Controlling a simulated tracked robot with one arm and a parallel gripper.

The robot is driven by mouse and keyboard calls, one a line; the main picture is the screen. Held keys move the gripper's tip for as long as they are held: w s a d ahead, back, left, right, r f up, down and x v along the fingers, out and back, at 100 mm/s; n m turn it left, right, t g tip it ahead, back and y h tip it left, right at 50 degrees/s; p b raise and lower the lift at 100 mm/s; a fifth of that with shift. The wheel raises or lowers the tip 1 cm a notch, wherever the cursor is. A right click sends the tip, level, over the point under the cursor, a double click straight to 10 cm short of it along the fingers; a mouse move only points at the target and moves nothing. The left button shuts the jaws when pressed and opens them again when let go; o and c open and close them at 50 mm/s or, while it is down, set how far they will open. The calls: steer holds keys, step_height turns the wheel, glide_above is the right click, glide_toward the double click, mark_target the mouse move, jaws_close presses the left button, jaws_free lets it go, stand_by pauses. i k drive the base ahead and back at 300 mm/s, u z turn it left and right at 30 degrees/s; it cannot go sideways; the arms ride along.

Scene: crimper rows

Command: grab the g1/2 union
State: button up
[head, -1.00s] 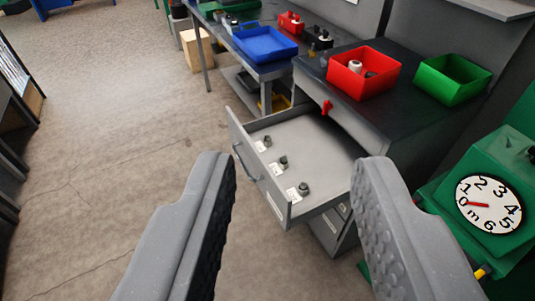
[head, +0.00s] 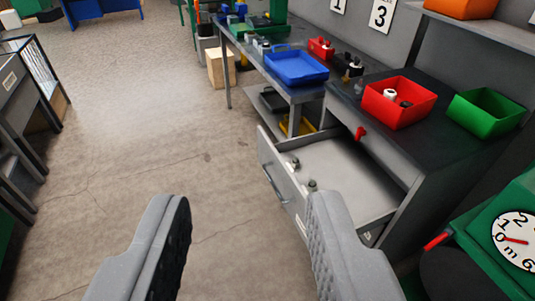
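A grey drawer (head: 350,172) stands pulled open at right of centre, under a dark-topped bench. Two small dark fittings show inside it along its front panel, a farther one (head: 295,163) and a nearer one (head: 312,186). Their labels are too small to read, so I cannot tell which is the g1/2 union. The near front part of the drawer is hidden behind my right finger. My gripper (head: 248,205) is open and empty. Its fingers are wide apart, with floor between them, and the right finger overlaps the drawer in the picture.
A red bin (head: 399,103) with fittings and a green bin (head: 487,114) stand on the bench. A blue tray (head: 296,67) sits on the table behind. A green machine with a dial (head: 517,240) is at lower right. Open floor (head: 130,130) lies left.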

mark_target(295, 162)
steer(key=u, duration=0.3)
steer(key=i, duration=1.3)
steer(key=z, duration=0.7)
steer(key=i, duration=0.85)
steer(key=z, duration=0.65)
